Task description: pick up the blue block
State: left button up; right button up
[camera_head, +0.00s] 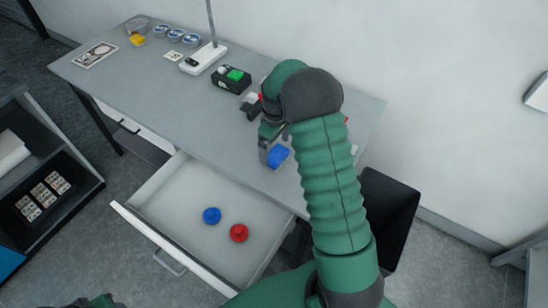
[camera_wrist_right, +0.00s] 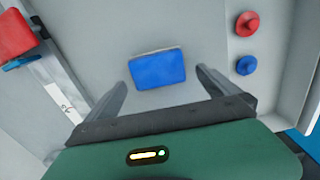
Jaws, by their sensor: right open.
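The blue block (camera_head: 278,156) lies on the grey table near its front edge, above the open drawer. It also shows in the right wrist view (camera_wrist_right: 157,68), with its left edge near the left fingertip. My right gripper (camera_head: 271,143) is right beside the block in the head view, its arm hiding part of the table. In the right wrist view its two fingers (camera_wrist_right: 166,78) are spread wide and empty, pointing toward the block; I cannot tell how far above it they are. My left gripper is not in view.
The open drawer (camera_head: 148,192) holds a blue knobbed piece (camera_head: 212,215) and a red one (camera_head: 239,233). A black box (camera_head: 231,87) with a green button and a lamp base (camera_head: 203,59) stand farther back. A red object (camera_wrist_right: 14,34) shows at the right wrist view's left edge.

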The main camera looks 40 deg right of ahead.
aim_at(277, 154)
jog(key=f, duration=0.1)
jog(key=d+f, duration=0.1)
jog(key=f, duration=0.2)
jog(key=shift+s+d+f, duration=0.25)
jog(key=shift+d+f, duration=0.1)
jog(key=shift+f, duration=0.05)
jog(key=shift+a+r, duration=0.15)
jog(key=shift+a, duration=0.45)
jog(key=shift+w+a+r, duration=0.1)
jog(key=shift+a+r, duration=0.05)
jog(key=shift+a, duration=0.25)
jog(key=c, duration=0.4)
jog(key=shift+c, duration=1)
jog(key=shift+d, duration=0.1)
jog(key=shift+c, duration=1.3)
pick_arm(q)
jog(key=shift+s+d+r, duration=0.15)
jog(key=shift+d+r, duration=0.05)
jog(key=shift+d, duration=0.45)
pick_arm(e)
jog(key=shift+d, duration=0.4)
jog(key=c, duration=0.5)
